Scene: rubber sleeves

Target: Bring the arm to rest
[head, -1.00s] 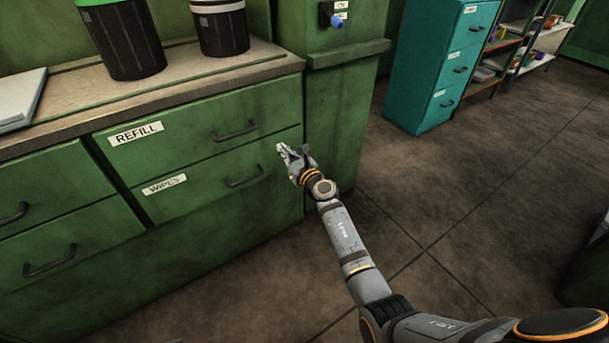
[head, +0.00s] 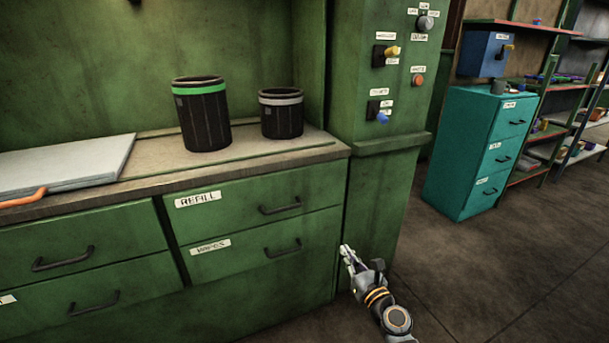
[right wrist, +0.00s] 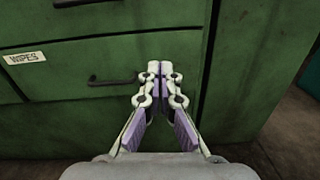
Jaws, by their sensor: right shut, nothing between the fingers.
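My right gripper (head: 348,255) is in the lower middle of the head view, in front of the green cabinet near its right corner. It is shut and empty. In the right wrist view its fingers (right wrist: 160,75) meet at the tips, with the handle of the WIPES drawer (right wrist: 112,81) beyond them to the left. The WIPES drawer (head: 235,262) looks closed in the head view, as does the REFILL drawer (head: 240,203) above it. My left gripper is not in view.
On the worktop (head: 150,160) stand a green-banded dark bin (head: 202,120), a grey-banded bin (head: 282,118) and a pale flat board (head: 65,165). A green column with knobs (head: 375,165) rises on the right. A teal cabinet (head: 470,160) stands farther right, with open floor (head: 480,260) before it.

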